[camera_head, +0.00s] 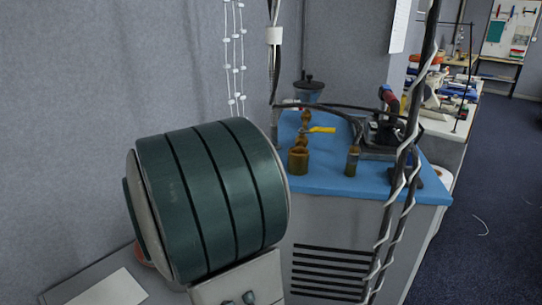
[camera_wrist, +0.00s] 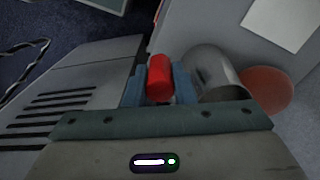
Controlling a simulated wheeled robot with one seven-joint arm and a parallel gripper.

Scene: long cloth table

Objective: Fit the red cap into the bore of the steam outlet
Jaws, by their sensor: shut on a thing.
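In the wrist view, my gripper (camera_wrist: 160,84) is shut on the red cap (camera_wrist: 159,74), which sits between the two blue fingers. A shiny grey metal cylinder (camera_wrist: 212,72) lies just right of the fingers; it may be the steam outlet, but I cannot tell for sure. I cannot make out its bore or whether the cap touches it. In the head view, my green-banded arm covers the gripper and the cap.
A flat reddish disc (camera_wrist: 267,92) lies right of the cylinder. A white sheet (camera_head: 108,289) lies on the grey surface at the lower left. A blue-topped cabinet (camera_head: 325,180) carries several brass-coloured fittings (camera_head: 298,160). Dark poles with white cable (camera_head: 400,180) stand in front of it.

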